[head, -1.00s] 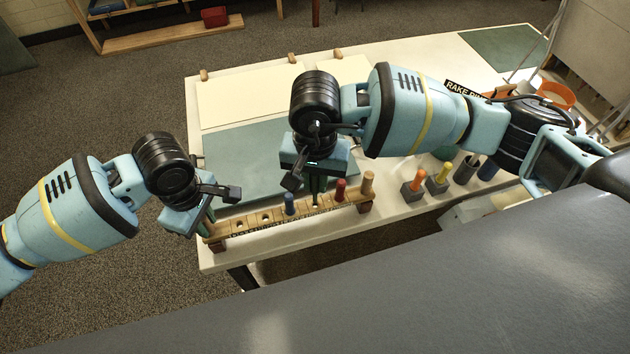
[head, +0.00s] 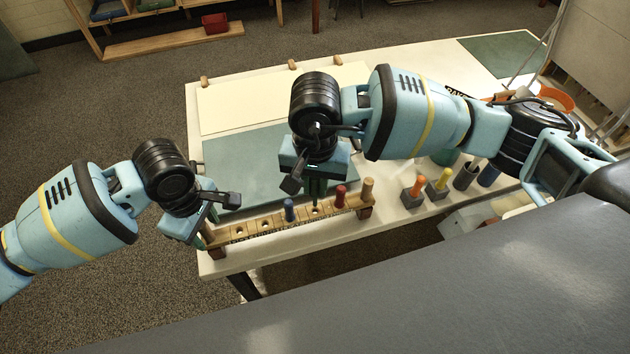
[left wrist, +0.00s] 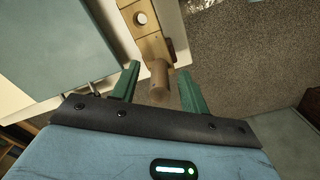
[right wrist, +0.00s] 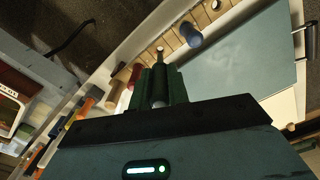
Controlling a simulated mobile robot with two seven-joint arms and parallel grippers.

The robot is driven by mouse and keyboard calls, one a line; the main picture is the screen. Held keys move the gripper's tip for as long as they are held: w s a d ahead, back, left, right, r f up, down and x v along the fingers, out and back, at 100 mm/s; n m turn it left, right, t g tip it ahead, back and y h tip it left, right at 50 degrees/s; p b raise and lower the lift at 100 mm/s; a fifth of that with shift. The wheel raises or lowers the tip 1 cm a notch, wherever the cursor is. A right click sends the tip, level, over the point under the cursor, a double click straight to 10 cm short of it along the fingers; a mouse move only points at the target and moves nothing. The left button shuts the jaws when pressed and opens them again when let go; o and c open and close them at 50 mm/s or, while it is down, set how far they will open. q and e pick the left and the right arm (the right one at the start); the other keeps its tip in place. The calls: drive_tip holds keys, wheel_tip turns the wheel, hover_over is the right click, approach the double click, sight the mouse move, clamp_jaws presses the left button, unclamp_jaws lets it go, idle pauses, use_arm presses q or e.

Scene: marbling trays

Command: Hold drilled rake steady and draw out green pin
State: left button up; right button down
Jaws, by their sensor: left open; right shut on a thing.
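The drilled rake (head: 250,228) is a wooden bar with several holes along the table's front edge. My left gripper (head: 206,226) is open at its left end; in the left wrist view a wooden end peg (left wrist: 159,84) stands between the spread fingers, with no clear contact. My right gripper (head: 316,190) is shut on the green pin (right wrist: 159,68), upright above the rake. A hole (head: 315,210) shows just below the pin; whether its tip is clear is hard to tell. A blue pin (head: 289,210) and a red pin (head: 340,196) stand in the rake on either side.
A green mat (head: 245,165) lies behind the rake. My right arm crosses above the table.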

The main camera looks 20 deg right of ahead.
use_arm(q)
wheel_tip(320, 180, up, 12)
idle(0.6)
idle(0.4)
